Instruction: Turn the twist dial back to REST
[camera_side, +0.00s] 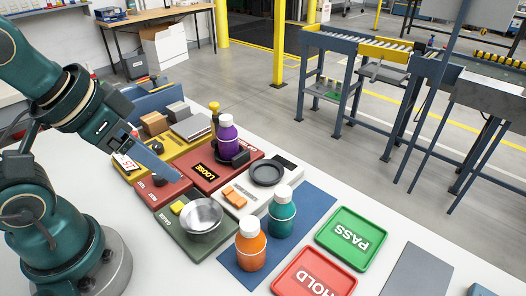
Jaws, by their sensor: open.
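My gripper (172,175) reaches down from the left, its grey fingers over the small red panel (181,194) at the front-left of the station. A dark round knob (160,180), which looks like the twist dial, sits on this panel, partly behind the fingers. I cannot tell whether the fingers touch it or which mark it points to. The red unit behind has a display reading LOOSE (206,172). A purple bottle (226,138) stands upright in a dark holder (238,160) on that unit.
A metal bowl (201,215) is on a green base, with a white scale (267,172) to its right. Orange (250,245) and teal (282,212) bottles stand on a blue mat (318,206). Green PASS (351,238) and red HOLD (314,276) trays lie right. Boxes (154,123) stand behind.

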